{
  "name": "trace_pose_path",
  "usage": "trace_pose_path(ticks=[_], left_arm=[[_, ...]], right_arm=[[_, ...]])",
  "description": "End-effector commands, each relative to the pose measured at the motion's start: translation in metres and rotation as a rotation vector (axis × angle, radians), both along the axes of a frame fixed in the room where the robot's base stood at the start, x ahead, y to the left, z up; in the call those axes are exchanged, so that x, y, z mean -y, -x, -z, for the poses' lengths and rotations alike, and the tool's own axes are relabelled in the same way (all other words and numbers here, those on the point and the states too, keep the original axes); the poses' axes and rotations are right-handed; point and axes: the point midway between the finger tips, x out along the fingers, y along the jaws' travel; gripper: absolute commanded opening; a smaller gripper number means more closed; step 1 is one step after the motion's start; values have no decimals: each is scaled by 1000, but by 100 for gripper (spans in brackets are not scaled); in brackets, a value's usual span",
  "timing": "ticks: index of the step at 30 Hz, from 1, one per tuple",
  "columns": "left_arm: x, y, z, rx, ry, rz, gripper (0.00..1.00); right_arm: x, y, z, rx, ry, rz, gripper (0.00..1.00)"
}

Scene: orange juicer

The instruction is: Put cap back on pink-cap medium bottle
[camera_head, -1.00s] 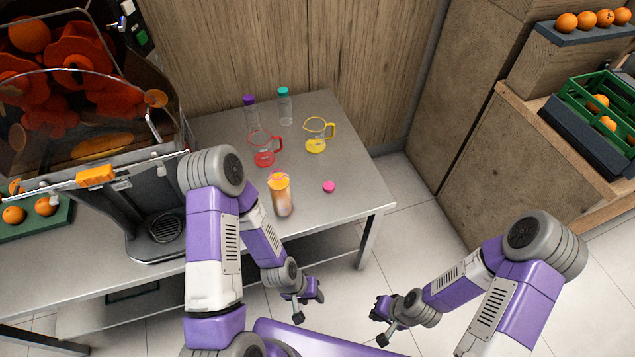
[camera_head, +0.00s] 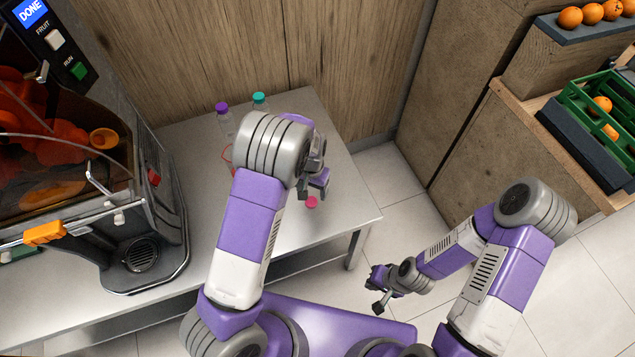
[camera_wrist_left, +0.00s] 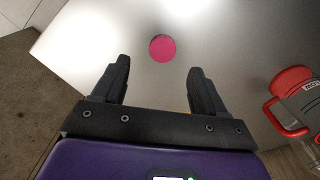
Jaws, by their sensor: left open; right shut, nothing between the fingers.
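The pink cap (camera_head: 312,202) lies on the steel table near its right front edge. It also shows in the left wrist view (camera_wrist_left: 162,48), ahead of the fingers and between their lines. My left gripper (camera_head: 322,183) is open and empty, just behind and above the cap in the head view; its fingers show apart in the left wrist view (camera_wrist_left: 157,85). The medium bottle without its cap is hidden behind my left arm in the head view. My right gripper (camera_head: 378,290) is shut and empty, in front of the table and away from it.
A purple-capped bottle (camera_head: 222,112) and a teal-capped bottle (camera_head: 259,104) stand at the table's back. A jug with a red rim and handle (camera_wrist_left: 290,95) shows at right in the left wrist view. The juicer (camera_head: 130,220) stands at left. The table (camera_head: 345,200) is bare around the cap.

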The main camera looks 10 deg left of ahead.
Motion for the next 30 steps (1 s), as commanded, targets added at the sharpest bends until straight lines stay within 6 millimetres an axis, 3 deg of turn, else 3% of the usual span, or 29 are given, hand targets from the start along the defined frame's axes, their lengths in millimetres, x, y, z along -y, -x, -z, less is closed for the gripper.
trace_pose_path(ticks=[11,19,30], left_arm=[[2,-4,-6,1,-5,9,72],[1,-3,18,-1,-5,9,72],[1,-3,22,1,-5,8,72]], right_arm=[[0,2,1,-4,-1,-1,0],[0,2,8,-3,-1,-1,0],[0,2,10,-3,-1,-1,0]])
